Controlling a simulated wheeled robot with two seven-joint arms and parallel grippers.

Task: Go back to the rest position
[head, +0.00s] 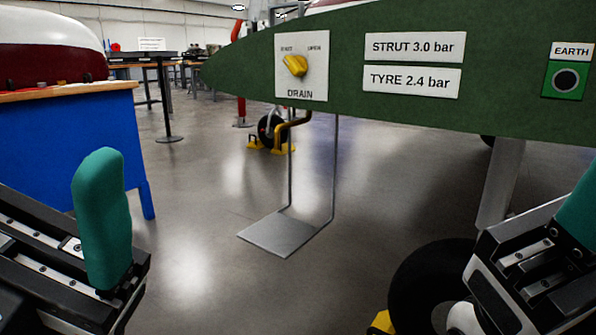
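My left gripper (102,220) is at the lower left, with a teal finger shape pointing up from its black rail. No held object shows there, and the frame edge cuts off part of the gripper. My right gripper (578,215) is at the right edge. Only part of its teal finger and its black and white body shows, and the rest is outside the picture. I cannot tell how far either gripper is opened. Both are in front of and below the green panel (240,70), apart from its yellow DRAIN knob (294,66).
A blue bench (70,150) stands at the left. A flat metal plate on thin rods (283,236) hangs below the panel. A black wheel (425,285) is at the lower right, partly behind my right gripper. The grey floor between is open.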

